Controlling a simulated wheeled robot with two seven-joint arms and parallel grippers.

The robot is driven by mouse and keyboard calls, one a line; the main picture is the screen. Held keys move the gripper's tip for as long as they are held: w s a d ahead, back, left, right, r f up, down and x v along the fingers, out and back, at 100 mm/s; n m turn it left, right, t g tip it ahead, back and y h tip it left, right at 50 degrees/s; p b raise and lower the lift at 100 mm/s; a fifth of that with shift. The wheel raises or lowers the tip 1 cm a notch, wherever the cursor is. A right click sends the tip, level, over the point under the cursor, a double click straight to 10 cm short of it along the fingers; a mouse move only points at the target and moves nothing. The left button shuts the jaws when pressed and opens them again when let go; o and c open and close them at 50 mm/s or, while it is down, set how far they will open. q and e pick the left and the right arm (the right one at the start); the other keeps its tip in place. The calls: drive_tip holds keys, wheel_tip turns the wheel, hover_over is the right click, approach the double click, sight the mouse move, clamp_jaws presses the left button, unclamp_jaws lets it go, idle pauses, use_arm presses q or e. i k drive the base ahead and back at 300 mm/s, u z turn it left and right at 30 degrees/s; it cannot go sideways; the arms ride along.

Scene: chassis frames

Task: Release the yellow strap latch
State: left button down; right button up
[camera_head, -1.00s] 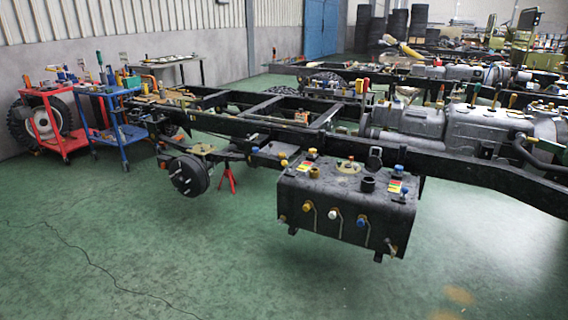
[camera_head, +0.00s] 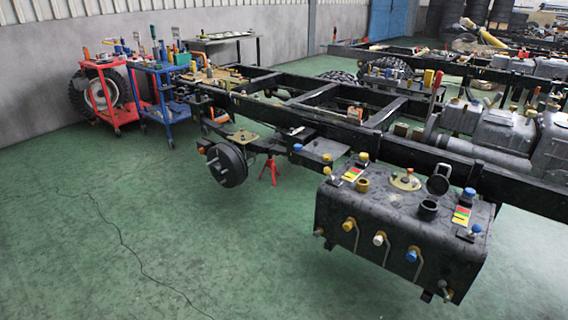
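Neither of my grippers is in view. A black tank (camera_head: 335,211) hangs on the near side of a dark chassis frame (camera_head: 460,171). Yellow fittings show on it: a yellow knob (camera_head: 348,225) on the front face, and a yellow cap (camera_head: 363,184) on top. A white knob (camera_head: 378,239) and a blue knob (camera_head: 411,256) are also on the front face. The tank's top bears red, yellow and green labels (camera_head: 462,215) and a black filler neck (camera_head: 428,208). I cannot tell which yellow part is the strap latch.
A wheel hub (camera_head: 226,165) and a red stand (camera_head: 269,171) are left of the tank. A red cart (camera_head: 108,92) and a blue cart (camera_head: 157,99) with tools stand by the wall. The green floor (camera_head: 200,240) in front and to the left is clear.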

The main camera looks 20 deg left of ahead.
sight(328, 169)
drive_tip(key=z, duration=0.1)
drive_tip(key=i, duration=1.4)
drive_tip(key=z, duration=0.4)
